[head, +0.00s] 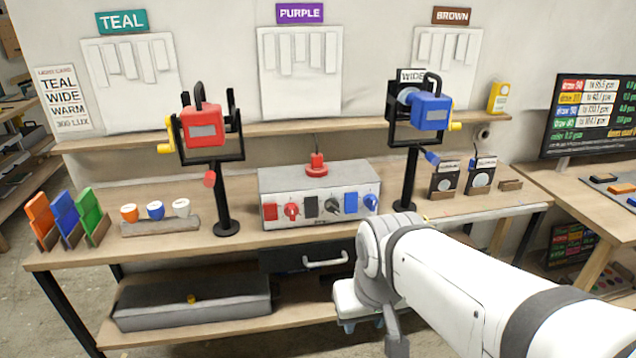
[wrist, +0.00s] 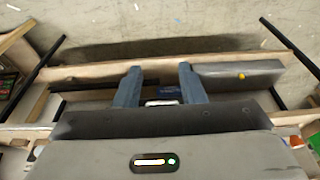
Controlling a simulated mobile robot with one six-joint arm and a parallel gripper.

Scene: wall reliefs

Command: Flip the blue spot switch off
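A grey control box (head: 320,182) sits on the workbench with a row of switches and knobs on its front. The blue spot switch (head: 354,203) is a blue rocker near the right end, beside a blue knob (head: 371,202). Its tilt is too small to tell.
A red lamp (head: 203,125) stands left of the box. A drawer handle (head: 325,260) sticks out under the benchtop, near my arm. A long grey case (head: 195,302) lies on the lower shelf. It also shows in the wrist view (wrist: 238,72). The benchtop before the box is clear.

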